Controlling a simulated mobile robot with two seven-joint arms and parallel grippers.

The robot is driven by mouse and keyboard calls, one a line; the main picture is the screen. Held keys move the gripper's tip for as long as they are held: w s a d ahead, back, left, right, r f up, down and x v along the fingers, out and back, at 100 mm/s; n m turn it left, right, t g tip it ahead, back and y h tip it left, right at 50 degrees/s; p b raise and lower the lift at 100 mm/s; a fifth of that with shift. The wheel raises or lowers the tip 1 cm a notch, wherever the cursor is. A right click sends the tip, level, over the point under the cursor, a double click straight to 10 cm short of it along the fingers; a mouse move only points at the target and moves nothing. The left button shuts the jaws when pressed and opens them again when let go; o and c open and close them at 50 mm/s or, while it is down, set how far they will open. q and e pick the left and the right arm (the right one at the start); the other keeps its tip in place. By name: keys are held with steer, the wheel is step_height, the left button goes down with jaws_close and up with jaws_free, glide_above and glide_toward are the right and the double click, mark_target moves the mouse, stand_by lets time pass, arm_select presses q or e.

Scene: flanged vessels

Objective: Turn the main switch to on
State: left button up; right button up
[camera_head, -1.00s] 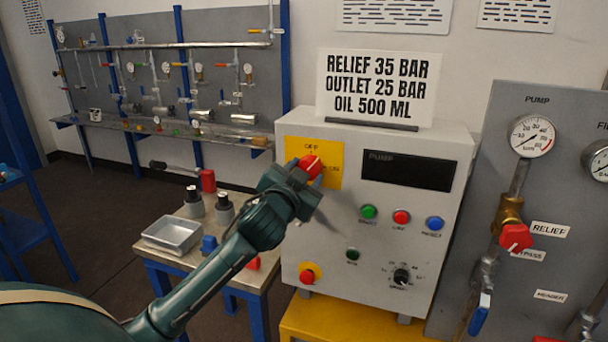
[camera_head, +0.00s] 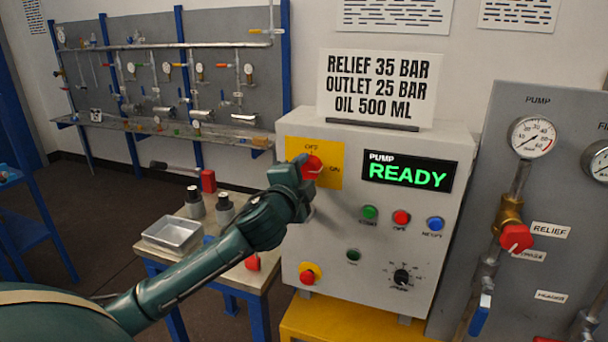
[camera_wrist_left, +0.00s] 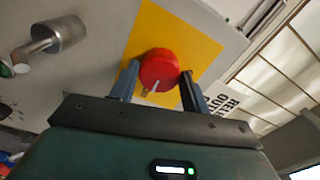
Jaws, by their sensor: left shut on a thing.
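The main switch (camera_head: 313,168) is a red round knob on a yellow plate (camera_head: 328,152) at the upper left of the grey pump control box (camera_head: 440,275). The plate has OFF at the top and ON at the right. My left gripper (camera_head: 306,174) is at the knob and shut on it. In the left wrist view the red knob (camera_wrist_left: 159,69) sits between the two fingers of my left gripper (camera_wrist_left: 158,84). A white mark on the knob shows there. My right gripper is not in view.
Green, red (camera_head: 401,217) and blue buttons sit below the display. A red emergency button (camera_head: 308,275) is lower left. The gauge panel (camera_head: 560,190) is at right.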

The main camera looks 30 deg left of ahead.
arm_select(q)
steer(key=shift+m, duration=0.6)
steer(key=o, duration=1)
steer(key=b+v, duration=0.1)
steer(key=v, duration=1.2)
steer(key=shift+s+a, duration=0.1)
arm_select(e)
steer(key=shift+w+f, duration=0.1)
